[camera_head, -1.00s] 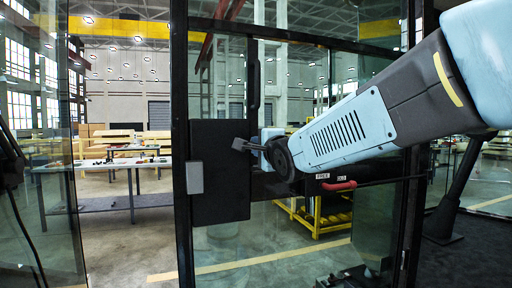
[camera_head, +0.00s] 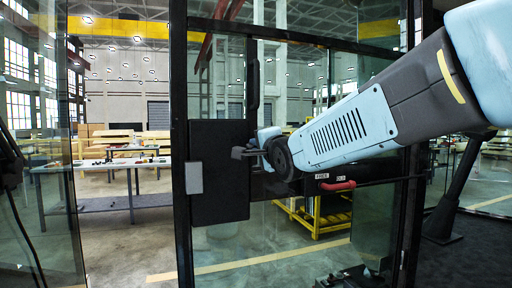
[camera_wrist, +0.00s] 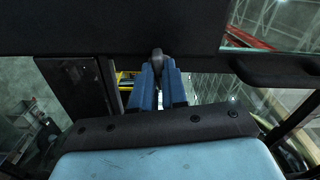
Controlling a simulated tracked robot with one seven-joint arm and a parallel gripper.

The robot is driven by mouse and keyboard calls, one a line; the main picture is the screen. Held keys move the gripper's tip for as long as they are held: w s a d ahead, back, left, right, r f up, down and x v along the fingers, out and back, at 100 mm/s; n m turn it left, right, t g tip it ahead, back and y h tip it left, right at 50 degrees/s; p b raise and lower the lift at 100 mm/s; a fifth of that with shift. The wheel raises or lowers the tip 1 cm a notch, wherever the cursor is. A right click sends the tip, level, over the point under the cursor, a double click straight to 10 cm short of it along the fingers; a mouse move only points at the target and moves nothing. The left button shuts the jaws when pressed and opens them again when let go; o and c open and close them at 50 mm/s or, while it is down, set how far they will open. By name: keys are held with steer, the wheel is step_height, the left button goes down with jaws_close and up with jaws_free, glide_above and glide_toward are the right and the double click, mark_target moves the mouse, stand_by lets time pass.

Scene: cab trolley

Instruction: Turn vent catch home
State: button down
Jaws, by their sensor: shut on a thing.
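My gripper (camera_head: 250,152) is in front of the black panel on the door frame in the head view. In the wrist view its two blue fingers (camera_wrist: 157,84) are closed on a small dark rounded piece, which I take to be the vent catch (camera_wrist: 157,56). The catch lies at the lower edge of a broad dark panel. In the head view the fingers and wrist hide most of the catch, so its exact angle cannot be told.
A black box-like panel (camera_head: 219,205) with a grey plate (camera_head: 194,177) is on the frame to the left. A red handle (camera_head: 338,185) sits below my arm on a dark rail. Glass panes surround this; a workbench (camera_head: 108,165) stands beyond the glass.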

steer(key=shift+f+n, duration=0.15)
steer(key=shift+n, duration=3.7)
steer(key=shift+f+n, duration=0.15)
steer(key=shift+n, duration=3.7)
steer(key=c, duration=1.2)
jaws_free()
steer(key=shift+r, duration=0.2)
steer(key=shift+o, duration=0.2)
